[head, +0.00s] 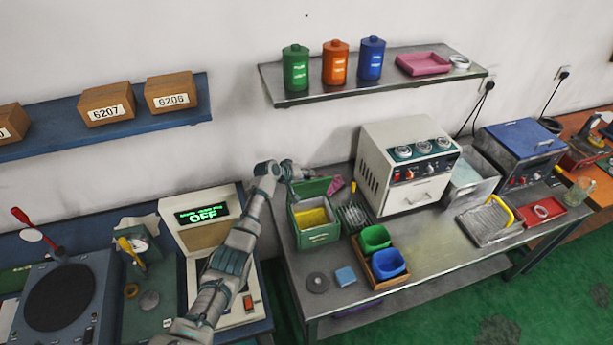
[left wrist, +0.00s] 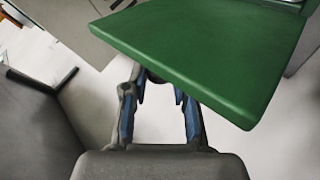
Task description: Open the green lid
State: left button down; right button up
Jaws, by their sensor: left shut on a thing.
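The green lid (head: 316,187) stands raised at the back of a green box (head: 318,237), and the box's yellow contents (head: 312,217) show from above. In the left wrist view the lid (left wrist: 215,50) fills the upper part as a broad green plate. My left gripper (head: 297,172) is at the lid's upper left edge and is shut on it. In the left wrist view my left gripper's fingers (left wrist: 160,100) reach up to the lid's edge, which hides their tips. My right gripper is in neither view.
A wire rack (head: 353,216) and a white machine with knobs (head: 405,165) stand right of the box. Green and blue bins (head: 382,252) are in front. A shelf (head: 375,85) with coloured canisters hangs above.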

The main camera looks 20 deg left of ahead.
pick_arm(q)
jog(key=c, duration=0.9)
grip_release()
jog(key=shift+f, duration=0.1)
jog(key=shift+w+a, duration=0.1)
jog(key=shift+w, duration=0.05)
jog(key=v, duration=1.1)
jog(key=shift+s+a, duration=0.3)
jog(key=shift+d, duration=0.1)
